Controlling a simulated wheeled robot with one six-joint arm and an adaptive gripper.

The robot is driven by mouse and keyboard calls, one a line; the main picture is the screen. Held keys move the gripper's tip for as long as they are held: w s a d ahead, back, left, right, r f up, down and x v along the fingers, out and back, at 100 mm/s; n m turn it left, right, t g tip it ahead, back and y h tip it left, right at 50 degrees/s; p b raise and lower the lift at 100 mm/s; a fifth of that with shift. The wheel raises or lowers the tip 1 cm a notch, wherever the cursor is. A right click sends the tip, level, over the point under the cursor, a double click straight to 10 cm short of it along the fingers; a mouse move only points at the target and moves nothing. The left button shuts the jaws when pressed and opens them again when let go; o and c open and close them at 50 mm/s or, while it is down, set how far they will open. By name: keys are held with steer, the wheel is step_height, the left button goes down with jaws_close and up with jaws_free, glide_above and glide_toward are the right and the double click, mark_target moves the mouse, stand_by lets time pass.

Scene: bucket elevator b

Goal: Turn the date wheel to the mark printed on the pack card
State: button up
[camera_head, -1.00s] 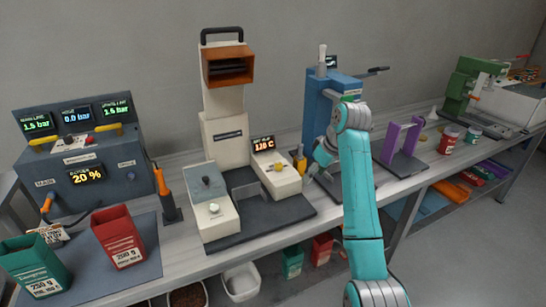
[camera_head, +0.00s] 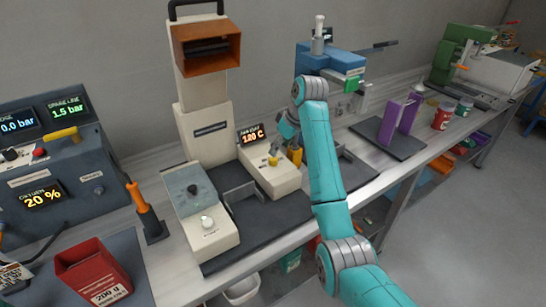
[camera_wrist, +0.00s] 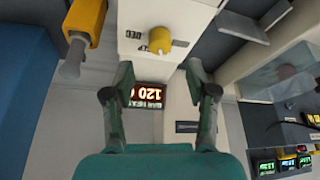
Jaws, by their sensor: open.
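I cannot pick out the date wheel for sure in these views. A small printed card (camera_head: 12,274), perhaps the pack card, lies at the far left beside the red pack; its print is too small to read. My gripper (camera_wrist: 158,76) is open and empty, with its fingers pointing towards a white control box (camera_head: 270,178). A yellow knob (camera_wrist: 160,40) on that box shows beyond and between the fingertips, apart from them. The same knob (camera_head: 273,160) is in the head view, just below my gripper (camera_head: 283,145). The box's display (camera_wrist: 149,95) reads 120.
An orange-yellow upright part (camera_wrist: 84,22) stands close beside my gripper. The tall cream machine (camera_head: 207,130) is left of it, the blue press (camera_head: 325,62) behind and right. A purple stand (camera_head: 400,115) and jars (camera_head: 443,116) stand further right. A red pack (camera_head: 92,272) is front left.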

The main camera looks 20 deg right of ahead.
mark_target(274, 159)
steer(key=x, duration=0.7)
steer(key=shift+s+d, duration=0.1)
steer(key=shift+d, duration=0.05)
steer(key=shift+c, duration=0.2)
jaws_close()
